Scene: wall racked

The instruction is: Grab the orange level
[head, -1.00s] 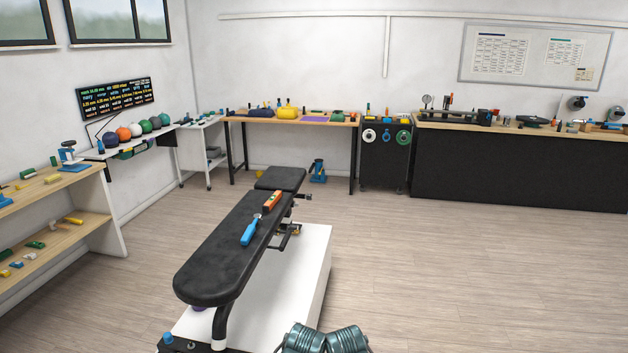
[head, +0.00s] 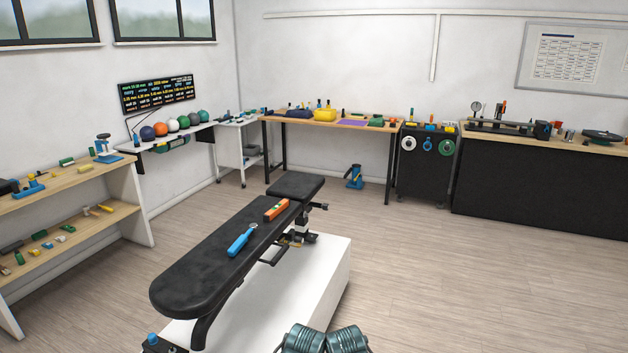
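The orange level (head: 276,209) lies on the black padded bench (head: 190,278), near the joint with the smaller far pad. It is a short orange bar with a small green spot on top. A blue-handled tool (head: 241,242) lies on the same pad, nearer than the level and a little to its left.
The bench stands on a white block (head: 318,291). A wooden shelf (head: 75,231) with small items is at the left. A long wooden table (head: 350,123) and a black cart (head: 425,175) stand along the back wall. Wooden floor (head: 470,290) is clear at right.

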